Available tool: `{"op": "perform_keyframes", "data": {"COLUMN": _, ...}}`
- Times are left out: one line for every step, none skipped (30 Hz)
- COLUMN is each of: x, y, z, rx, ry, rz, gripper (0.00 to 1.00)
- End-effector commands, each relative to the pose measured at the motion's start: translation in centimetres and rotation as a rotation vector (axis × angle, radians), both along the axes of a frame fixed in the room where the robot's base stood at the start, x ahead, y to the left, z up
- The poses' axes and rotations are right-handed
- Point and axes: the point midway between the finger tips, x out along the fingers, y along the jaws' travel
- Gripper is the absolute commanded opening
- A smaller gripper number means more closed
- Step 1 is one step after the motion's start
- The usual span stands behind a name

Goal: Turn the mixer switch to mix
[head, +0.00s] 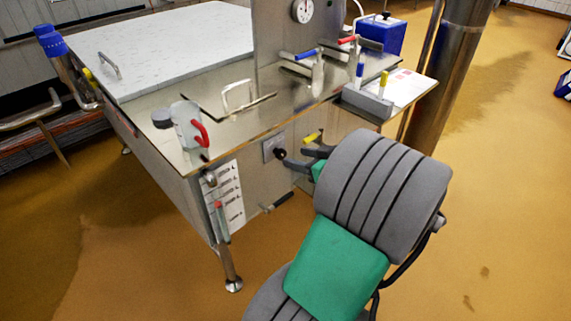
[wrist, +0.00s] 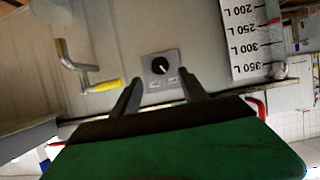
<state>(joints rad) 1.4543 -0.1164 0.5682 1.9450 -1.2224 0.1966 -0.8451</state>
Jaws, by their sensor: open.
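The mixer switch is a black round knob on a square grey plate (head: 270,150) on the tank's front panel. In the wrist view, which looks turned over, the knob (wrist: 160,66) faces me with a short pale mark on it. Its labels are too small to read. My gripper (head: 294,158) is open and close in front of the panel, just right of the knob in the head view. In the wrist view the two dark fingers (wrist: 160,82) point at the plate, one to each side of the knob, with nothing between them. Contact with the knob cannot be made out.
A yellow-handled valve (head: 313,136) is close beside my gripper; it also shows in the wrist view (wrist: 104,86). A litre scale (head: 227,193) is left of the switch. A jug with a red handle (head: 187,124) stands on the tank top. The floor around is clear.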

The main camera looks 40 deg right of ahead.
Motion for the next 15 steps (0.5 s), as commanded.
{"op": "perform_keyframes", "data": {"x": 1.0, "y": 0.2, "z": -0.5, "rx": 0.001, "ry": 0.001, "rz": 0.005, "gripper": 0.52}}
{"op": "perform_keyframes", "data": {"x": 1.6, "y": 0.3, "z": -0.8, "rx": 0.001, "ry": 0.001, "rz": 0.006, "gripper": 0.52}}
{"op": "perform_keyframes", "data": {"x": 2.3, "y": 0.3, "z": -1.2, "rx": 0.002, "ry": 0.002, "rz": 0.007, "gripper": 0.52}}
{"op": "perform_keyframes", "data": {"x": 2.9, "y": 0.3, "z": -1.4, "rx": 0.001, "ry": 0.002, "rz": 0.006, "gripper": 0.52}}
{"op": "perform_keyframes", "data": {"x": 3.4, "y": 0.3, "z": -1.6, "rx": 0.002, "ry": 0.002, "rz": 0.007, "gripper": 0.52}}
{"op": "perform_keyframes", "data": {"x": 4.1, "y": 0.3, "z": -1.8, "rx": 0.001, "ry": 0.003, "rz": 0.005, "gripper": 0.52}}
{"op": "perform_keyframes", "data": {"x": 4.5, "y": 0.3, "z": -2.0, "rx": 0.002, "ry": 0.003, "rz": 0.005, "gripper": 0.52}}
{"op": "perform_keyframes", "data": {"x": 4.9, "y": 0.4, "z": -2.1, "rx": 0.002, "ry": 0.003, "rz": 0.006, "gripper": 0.52}}
{"op": "perform_keyframes", "data": {"x": 5.3, "y": 0.3, "z": -2.3, "rx": 0.001, "ry": 0.004, "rz": 0.004, "gripper": 0.52}}
{"op": "perform_keyframes", "data": {"x": 5.5, "y": 0.3, "z": -2.3, "rx": 0.001, "ry": 0.003, "rz": 0.003, "gripper": 0.52}}
{"op": "perform_keyframes", "data": {"x": 5.7, "y": 0.3, "z": -2.4, "rx": 0.001, "ry": 0.003, "rz": 0.003, "gripper": 0.52}}
{"op": "perform_keyframes", "data": {"x": 5.8, "y": 0.3, "z": -2.4, "rx": 0.001, "ry": 0.003, "rz": 0.003, "gripper": 0.52}}
{"op": "perform_keyframes", "data": {"x": 5.9, "y": 0.3, "z": -2.4, "rx": 0.001, "ry": 0.003, "rz": 0.002, "gripper": 0.52}}
{"op": "perform_keyframes", "data": {"x": 5.9, "y": 0.3, "z": -2.4, "rx": 0.001, "ry": 0.004, "rz": 0.002, "gripper": 0.52}}
{"op": "perform_keyframes", "data": {"x": 5.9, "y": 0.3, "z": -2.4, "rx": 0.002, "ry": 0.004, "rz": 0.001, "gripper": 0.52}}
